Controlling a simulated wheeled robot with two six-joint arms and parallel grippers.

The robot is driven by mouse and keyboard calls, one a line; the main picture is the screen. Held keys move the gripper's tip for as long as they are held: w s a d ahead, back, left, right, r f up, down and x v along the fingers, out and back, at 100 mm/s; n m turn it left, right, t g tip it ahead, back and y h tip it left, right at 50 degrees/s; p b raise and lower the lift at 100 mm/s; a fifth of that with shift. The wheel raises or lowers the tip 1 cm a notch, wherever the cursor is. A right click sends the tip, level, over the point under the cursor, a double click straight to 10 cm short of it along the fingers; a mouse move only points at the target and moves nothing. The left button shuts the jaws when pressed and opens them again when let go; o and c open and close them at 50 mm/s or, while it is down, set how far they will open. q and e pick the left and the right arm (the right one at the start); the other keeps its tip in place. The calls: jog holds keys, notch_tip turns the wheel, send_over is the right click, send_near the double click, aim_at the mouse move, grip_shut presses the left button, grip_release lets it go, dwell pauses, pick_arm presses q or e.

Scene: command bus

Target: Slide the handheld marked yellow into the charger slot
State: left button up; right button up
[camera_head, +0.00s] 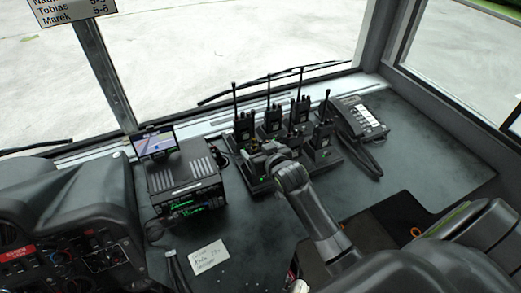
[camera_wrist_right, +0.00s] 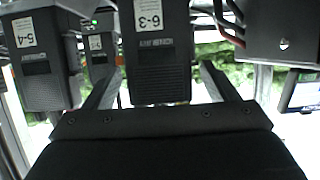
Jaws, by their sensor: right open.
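Several black handhelds with antennas stand in a black charger (camera_head: 258,187) on the dashboard, among them one at the back left (camera_head: 243,127) and one at the right (camera_head: 322,133). I cannot make out a yellow mark on any of them. My right gripper (camera_head: 258,160) is over the charger's front left. In the right wrist view, the gripper (camera_wrist_right: 158,85) is open, with a finger on each side of a dark handheld (camera_wrist_right: 162,50) bearing a white label. Whether the fingers touch it, I cannot tell. Another labelled handheld (camera_wrist_right: 45,65) is to the left. My left gripper is not in view.
A radio unit (camera_head: 185,185) with a small screen (camera_head: 155,143) stands left of the charger. A corded phone (camera_head: 358,120) is to its right. A paper note (camera_head: 209,256) lies in front. The dashboard right of the charger is mostly clear.

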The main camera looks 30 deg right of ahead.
jog(key=shift+s, duration=0.1)
jog(key=b+v, duration=0.1)
jog(key=v, duration=1.6)
jog(key=shift+s, duration=0.15)
